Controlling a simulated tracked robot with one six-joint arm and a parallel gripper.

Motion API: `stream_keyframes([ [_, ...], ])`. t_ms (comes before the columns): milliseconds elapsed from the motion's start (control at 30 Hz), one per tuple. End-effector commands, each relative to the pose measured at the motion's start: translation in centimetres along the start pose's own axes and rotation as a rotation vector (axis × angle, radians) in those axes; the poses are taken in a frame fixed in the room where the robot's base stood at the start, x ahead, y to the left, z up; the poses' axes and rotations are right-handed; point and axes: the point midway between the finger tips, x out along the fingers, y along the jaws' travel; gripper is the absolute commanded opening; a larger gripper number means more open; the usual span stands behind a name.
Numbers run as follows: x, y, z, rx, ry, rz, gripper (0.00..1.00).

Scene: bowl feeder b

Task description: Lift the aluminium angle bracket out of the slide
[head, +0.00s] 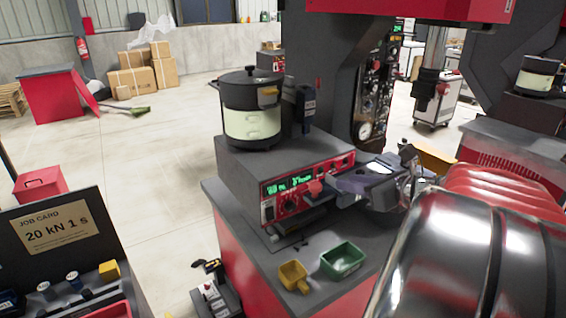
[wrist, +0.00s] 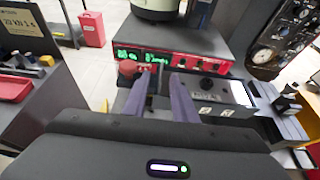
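My gripper (head: 335,184) is in front of the red control panel (head: 300,187) of the feeder, near its right end. In the wrist view its two purple fingers (wrist: 163,80) stand apart, one each side of a gap, and reach towards the panel's lower edge. I see nothing held between them. I cannot make out the aluminium bracket or the slide for certain in either view; the fingers and wrist cover part of the area below the panel. The black and pale-green bowl feeder (head: 251,122) stands on the grey control box.
A yellow bin (head: 293,275) and a green bin (head: 342,260) stand on the bench front. A red knob (wrist: 127,68) projects from the panel beside the left finger. The press column (head: 335,70) rises behind. A job card board (head: 52,232) is at the left.

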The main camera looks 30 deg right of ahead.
Motion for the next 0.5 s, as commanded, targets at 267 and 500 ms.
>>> stream_keyframes([
  [267, 1.3, -0.1, 0.0, 0.000, 0.001, 0.004, 0.25],
  [500, 4.4, -0.2, -0.1, 0.000, 0.001, 0.004, 0.25],
])
